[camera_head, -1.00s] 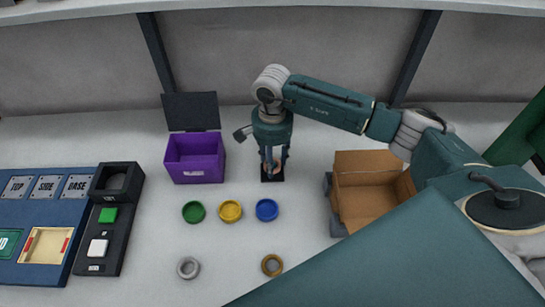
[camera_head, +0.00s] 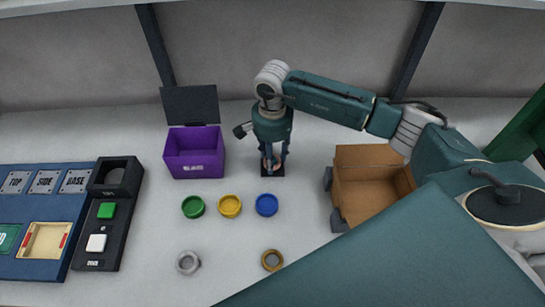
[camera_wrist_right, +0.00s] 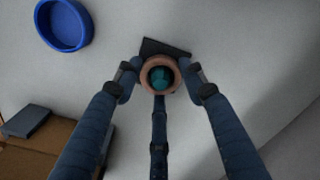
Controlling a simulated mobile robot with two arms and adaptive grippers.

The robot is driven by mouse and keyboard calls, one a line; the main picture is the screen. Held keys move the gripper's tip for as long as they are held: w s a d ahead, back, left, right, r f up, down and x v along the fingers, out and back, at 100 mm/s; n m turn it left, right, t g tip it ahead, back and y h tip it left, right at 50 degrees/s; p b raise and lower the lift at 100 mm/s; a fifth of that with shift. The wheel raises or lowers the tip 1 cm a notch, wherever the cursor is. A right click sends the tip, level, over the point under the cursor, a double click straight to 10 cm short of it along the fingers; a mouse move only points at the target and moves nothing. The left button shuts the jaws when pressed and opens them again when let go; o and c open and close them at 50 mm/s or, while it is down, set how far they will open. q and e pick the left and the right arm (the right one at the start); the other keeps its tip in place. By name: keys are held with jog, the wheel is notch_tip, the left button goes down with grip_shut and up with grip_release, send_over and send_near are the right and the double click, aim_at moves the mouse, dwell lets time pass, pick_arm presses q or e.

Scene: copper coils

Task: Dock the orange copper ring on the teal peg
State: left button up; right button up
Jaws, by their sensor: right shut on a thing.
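The orange copper ring (camera_wrist_right: 146,80) is between the fingers of my right gripper (camera_wrist_right: 160,78), which is shut on it. In the wrist view the teal peg (camera_wrist_right: 161,75) shows through the ring's hole, so the two look lined up. I cannot tell how far down the peg the ring sits. The peg's dark square base (camera_wrist_right: 168,47) shows behind the ring. In the head view my right gripper (camera_head: 272,163) points down over the dark base (camera_head: 272,172), and its fingers mostly hide the ring and peg. My left gripper is not in view.
A purple box (camera_head: 195,167) with a raised lid stands left of the gripper, an open cardboard box (camera_head: 345,205) to its right. Green (camera_head: 193,207), yellow (camera_head: 230,206) and blue (camera_head: 267,205) cups stand in front, with grey (camera_head: 181,265) and brass (camera_head: 265,262) rings nearer.

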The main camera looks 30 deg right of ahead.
jog(key=shift+b, duration=0.3)
dwell(0.7)
jog(key=shift+f+b, duration=0.6)
jog(key=o, duration=1)
jog(key=shift+r+p, duration=2.8)
jog(key=shift+r, duration=2.75)
jog(key=shift+s+f, duration=0.1)
